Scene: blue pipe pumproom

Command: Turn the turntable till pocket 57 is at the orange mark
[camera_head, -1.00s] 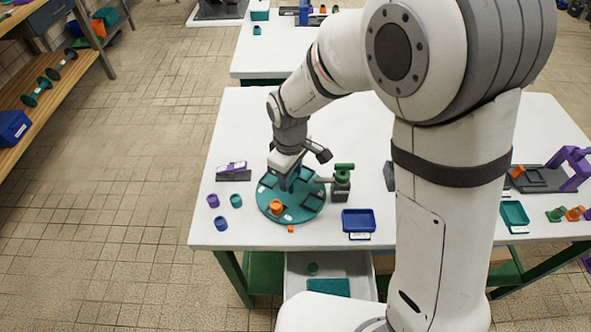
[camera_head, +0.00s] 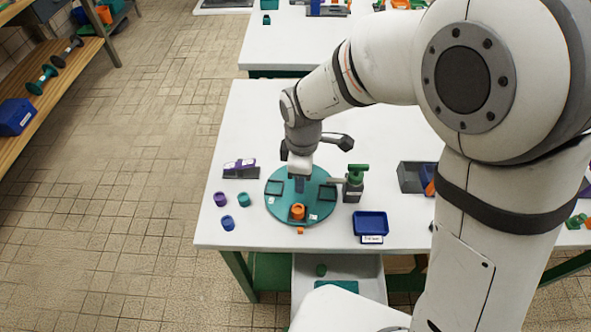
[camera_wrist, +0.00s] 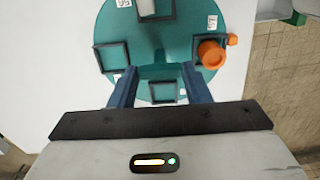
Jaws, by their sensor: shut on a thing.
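The teal turntable (camera_head: 277,209) lies on the white table and carries several dark square pocket frames with small white labels. It fills the upper part of the wrist view (camera_wrist: 189,14). An orange cup-like piece (camera_head: 298,212) sits in the front pocket, also in the wrist view (camera_wrist: 210,54). The small orange mark (camera_head: 300,231) is on the table just outside the rim by that piece (camera_wrist: 232,39). My gripper (camera_head: 299,188) points down over the turntable's middle, its blue fingers (camera_wrist: 160,72) shut on the hub area; the contact is partly hidden.
A grey post with a green handle (camera_head: 356,175) stands at the turntable's right rim. A blue tray (camera_head: 370,223) is to its right. Purple (camera_head: 220,199), teal (camera_head: 244,200) and blue (camera_head: 228,222) small pieces lie left. A purple-topped holder (camera_head: 240,169) stands behind them.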

